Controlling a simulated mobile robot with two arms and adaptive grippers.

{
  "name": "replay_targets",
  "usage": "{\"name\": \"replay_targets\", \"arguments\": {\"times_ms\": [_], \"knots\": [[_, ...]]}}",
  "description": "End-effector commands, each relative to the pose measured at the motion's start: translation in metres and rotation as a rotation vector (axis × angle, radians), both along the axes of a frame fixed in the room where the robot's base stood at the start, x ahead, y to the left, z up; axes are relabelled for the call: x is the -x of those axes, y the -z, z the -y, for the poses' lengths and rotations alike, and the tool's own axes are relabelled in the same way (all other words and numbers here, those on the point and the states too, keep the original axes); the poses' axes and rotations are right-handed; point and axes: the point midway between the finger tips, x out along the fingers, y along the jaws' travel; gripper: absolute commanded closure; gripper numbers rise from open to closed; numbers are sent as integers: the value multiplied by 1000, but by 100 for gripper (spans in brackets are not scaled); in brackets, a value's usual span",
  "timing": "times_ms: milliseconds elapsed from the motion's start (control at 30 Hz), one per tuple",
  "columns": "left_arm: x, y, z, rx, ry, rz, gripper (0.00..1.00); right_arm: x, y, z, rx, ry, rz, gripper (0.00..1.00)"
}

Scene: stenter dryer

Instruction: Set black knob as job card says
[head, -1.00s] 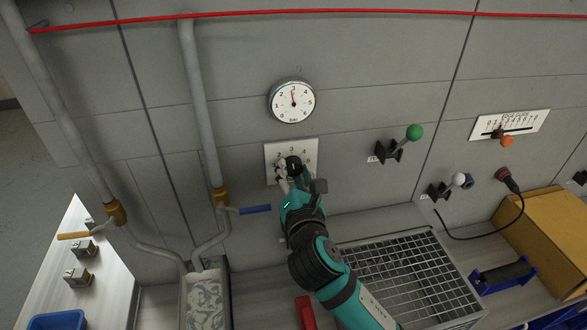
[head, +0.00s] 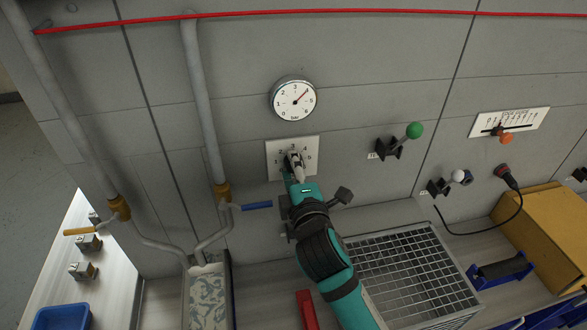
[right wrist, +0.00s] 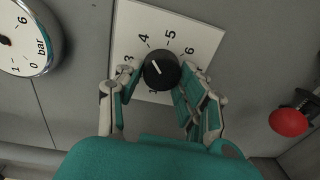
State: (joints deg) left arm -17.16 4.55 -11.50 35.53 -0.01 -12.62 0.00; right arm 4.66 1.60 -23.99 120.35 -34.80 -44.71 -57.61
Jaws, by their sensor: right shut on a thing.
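The black knob (right wrist: 162,70) sits on a white numbered plate (head: 312,173) on the grey wall. In the right wrist view its white mark points up-left, between the 3 and the 4. My right gripper (right wrist: 160,88) has one finger on each side of the knob and is shut on it. In the head view the gripper (head: 294,164) covers most of the knob. The round bar gauge (head: 293,99) above the plate has its needle up-right, near 4. I see no readable job card. My left gripper is not in view.
A green-ball lever (head: 414,130), a white-ball lever (head: 458,178) and a slider scale (head: 530,120) are on the wall to the right. A blue-handled pipe valve (head: 256,206) is close at left. A wire-mesh tray (head: 410,270) lies below. A red round knob (right wrist: 288,122) shows in the wrist view.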

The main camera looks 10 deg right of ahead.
Motion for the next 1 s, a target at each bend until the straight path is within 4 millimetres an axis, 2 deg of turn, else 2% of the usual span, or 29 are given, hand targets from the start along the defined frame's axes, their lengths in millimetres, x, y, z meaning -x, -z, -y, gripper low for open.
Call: {"name": "replay_targets", "arguments": {"times_ms": [600, 1000], "knots": [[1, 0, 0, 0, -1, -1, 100, 0, -4, 2, -552, 0, 5, 94], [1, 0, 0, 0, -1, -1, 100, 0, -4, 3, -739, 0, 6, 94]]}}
